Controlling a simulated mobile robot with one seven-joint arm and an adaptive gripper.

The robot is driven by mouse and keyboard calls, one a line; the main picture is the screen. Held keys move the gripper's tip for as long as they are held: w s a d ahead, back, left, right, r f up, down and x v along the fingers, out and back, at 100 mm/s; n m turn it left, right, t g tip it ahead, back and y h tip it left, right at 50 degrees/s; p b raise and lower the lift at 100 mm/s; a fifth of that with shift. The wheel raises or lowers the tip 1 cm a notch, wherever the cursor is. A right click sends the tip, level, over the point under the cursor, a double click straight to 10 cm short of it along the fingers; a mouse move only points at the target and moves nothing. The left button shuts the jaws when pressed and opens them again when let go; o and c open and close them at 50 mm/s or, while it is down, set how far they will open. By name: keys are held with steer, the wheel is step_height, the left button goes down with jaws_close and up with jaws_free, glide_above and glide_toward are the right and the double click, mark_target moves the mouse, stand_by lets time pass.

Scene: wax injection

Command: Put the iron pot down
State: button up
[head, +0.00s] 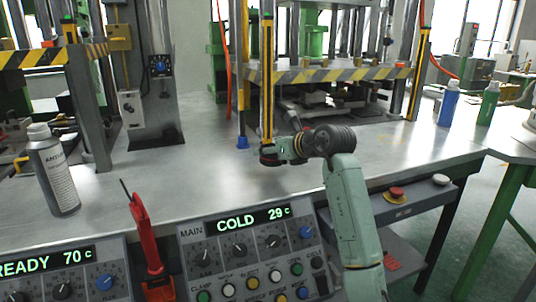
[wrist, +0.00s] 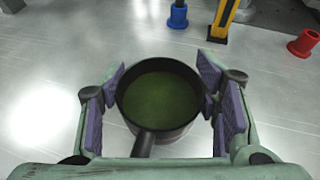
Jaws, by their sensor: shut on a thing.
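The iron pot (wrist: 183,131) is dark, round and open at the top, with a green surface inside. In the wrist view it sits between the purple-padded fingers of my gripper (wrist: 162,88), which is shut on its sides. Its short handle (wrist: 144,144) points toward the camera. In the head view only a dark piece of the pot (head: 268,159) shows beside my gripper (head: 281,152), over the steel table (head: 205,175). The pot looks level. I cannot tell whether its base touches the table.
A yellow-black post (head: 267,85) and a blue foot (head: 242,142) stand close behind the pot. A red foot (wrist: 304,43) is at the right in the wrist view. A spray can (head: 54,178) stands left; control panels (head: 250,250) line the front. Bare table lies left and right.

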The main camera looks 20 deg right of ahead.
mark_target(268, 158)
steer(key=shift+w+a, duration=0.1)
steer(key=shift+w, duration=0.5)
steer(key=f, duration=0.1)
steer(key=f+p, duration=0.1)
steer(key=shift+w+f, duration=0.3)
steer(key=shift+f, duration=0.45)
steer(key=shift+f, duration=0.1)
steer(key=shift+f, duration=0.15)
steer(key=o, duration=1.3)
